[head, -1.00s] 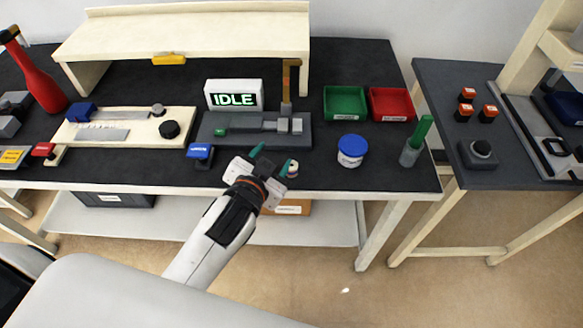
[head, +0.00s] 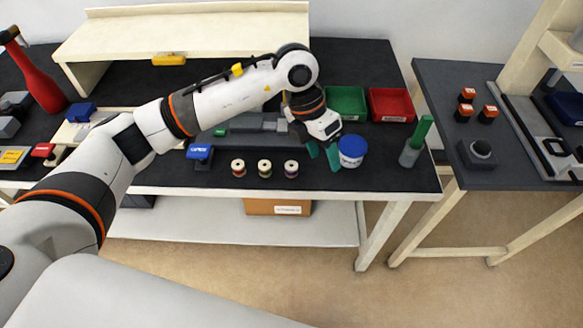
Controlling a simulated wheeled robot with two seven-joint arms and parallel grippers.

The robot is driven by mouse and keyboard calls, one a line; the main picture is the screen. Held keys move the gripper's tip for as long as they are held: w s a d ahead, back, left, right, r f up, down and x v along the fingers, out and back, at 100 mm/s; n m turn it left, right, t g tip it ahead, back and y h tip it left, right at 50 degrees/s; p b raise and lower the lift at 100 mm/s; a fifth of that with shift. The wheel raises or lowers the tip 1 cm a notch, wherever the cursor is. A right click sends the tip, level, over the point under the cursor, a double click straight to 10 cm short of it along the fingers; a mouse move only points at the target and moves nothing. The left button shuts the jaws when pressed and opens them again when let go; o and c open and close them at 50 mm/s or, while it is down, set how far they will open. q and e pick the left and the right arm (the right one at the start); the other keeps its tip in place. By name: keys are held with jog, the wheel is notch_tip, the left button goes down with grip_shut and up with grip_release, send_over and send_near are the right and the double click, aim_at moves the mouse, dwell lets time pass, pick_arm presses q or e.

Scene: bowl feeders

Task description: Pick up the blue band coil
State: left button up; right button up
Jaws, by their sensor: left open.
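Three small coils stand in a row near the front edge of the black bench. The left coil (head: 238,168) looks reddish, the middle coil (head: 264,168) greenish and the right coil (head: 291,169) dark. The bands are too small for me to tell surely which is blue. My left gripper (head: 323,157) is open and empty, with its green fingertips pointing down. It is to the right of the coils, apart from them, close beside the blue-lidded white jar (head: 351,152). My right gripper is not in view.
A green tray (head: 346,102) and a red tray (head: 391,104) stand behind the jar. A grey holder with a green handle (head: 411,150) is at the right. A blue block (head: 199,152) is left of the coils. My left arm hides part of the bench's middle.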

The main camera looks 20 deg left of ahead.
pick_arm(q)
jog(key=w+a+n+y, duration=0.1)
jog(key=w+a+y, duration=0.25)
jog(key=a, duration=0.35)
jog(key=p, duration=0.1)
send_over(292, 165)
jog(key=shift+t+y, duration=0.25)
jog(key=shift+t, duration=0.05)
notch_tip(292, 165, down, 4)
jog(key=shift+s+f, duration=0.15)
jog(key=shift+f, duration=0.05)
jog(key=shift+f+p, duration=0.85)
jog(key=shift+f, duration=2.3)
jog(key=shift+c, duration=0.4)
jog(key=c, duration=1)
jog(key=shift+o, duration=0.2)
jog(key=shift+r, duration=0.1)
